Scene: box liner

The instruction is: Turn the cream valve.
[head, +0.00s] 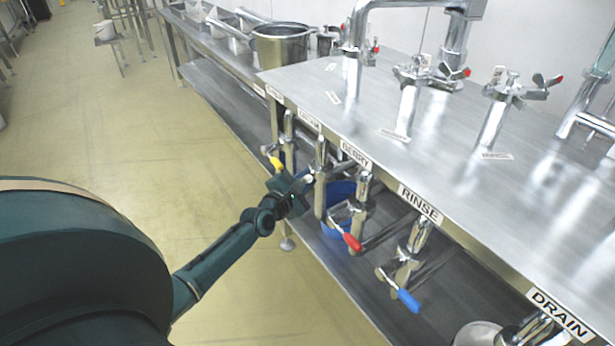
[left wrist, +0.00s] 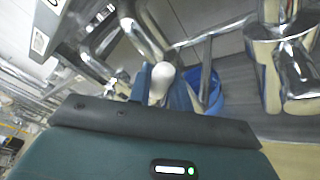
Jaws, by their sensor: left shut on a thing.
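The cream valve's metal pipe (head: 320,170) hangs below the counter's front edge, under a label that seems to read CREAM (head: 310,122). My left gripper (head: 303,184) is at this valve and shut on its handle. In the left wrist view the pale, rounded handle (left wrist: 163,76) sticks out past the dark gripper edge. The gripper hides most of the handle in the head view. My right gripper is not in view.
Neighbouring valves have a yellow handle (head: 275,163), a red handle (head: 352,242) labelled BERRY and a blue handle (head: 408,300) labelled RINSE. A blue bucket (head: 339,192) stands on the lower shelf behind the pipes.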

